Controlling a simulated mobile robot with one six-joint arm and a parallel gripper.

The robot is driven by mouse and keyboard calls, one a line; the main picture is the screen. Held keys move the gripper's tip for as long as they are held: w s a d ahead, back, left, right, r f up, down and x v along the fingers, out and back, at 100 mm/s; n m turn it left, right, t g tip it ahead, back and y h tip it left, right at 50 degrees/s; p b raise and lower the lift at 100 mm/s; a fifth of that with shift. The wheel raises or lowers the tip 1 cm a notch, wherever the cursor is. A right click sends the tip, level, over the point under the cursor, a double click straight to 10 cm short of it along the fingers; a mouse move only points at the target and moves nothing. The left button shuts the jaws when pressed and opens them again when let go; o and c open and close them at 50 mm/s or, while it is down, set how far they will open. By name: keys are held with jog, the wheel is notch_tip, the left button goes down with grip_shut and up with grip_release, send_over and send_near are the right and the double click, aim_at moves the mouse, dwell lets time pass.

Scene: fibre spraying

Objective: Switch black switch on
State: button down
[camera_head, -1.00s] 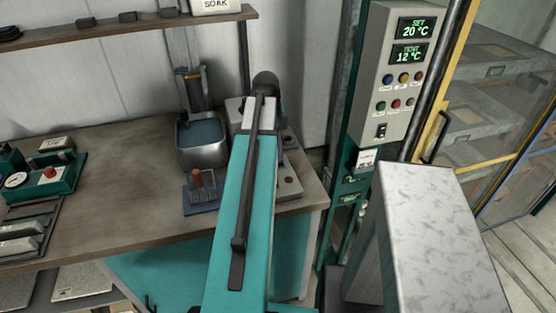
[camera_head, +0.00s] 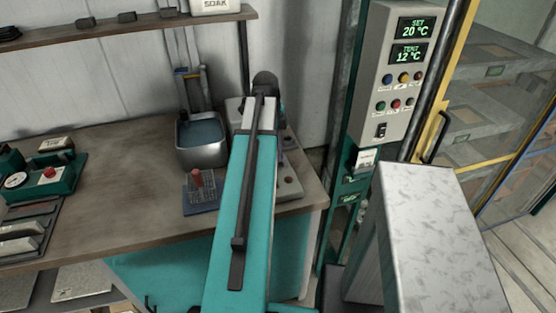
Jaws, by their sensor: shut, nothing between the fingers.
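A small black switch (camera_head: 381,130) sits low on the front of the grey control box (camera_head: 369,100) at the upper right. It is too small to tell which way it is set. Coloured buttons and two green displays, reading SET 20 °C and TEHT 12 °C, are above it. My teal arm rises through the middle of the view, left of the control box and apart from it. My gripper cannot be made out; the far end of the arm is hidden behind its own link.
A wooden bench (camera_head: 110,215) holds a metal basin (camera_head: 201,142) and a blue pad with a red-topped piece (camera_head: 197,180). A metal-topped block (camera_head: 430,215) stands below the control box. A yellow-framed glass door (camera_head: 500,150) is at the right.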

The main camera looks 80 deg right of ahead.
jog(key=shift+f+b, duration=0.3)
jog(key=shift+f, duration=0.4)
dwell(0.8)
notch_tip(320, 180, up, 7)
jog(key=p, duration=0.5)
dwell(0.8)
dwell(0.5)
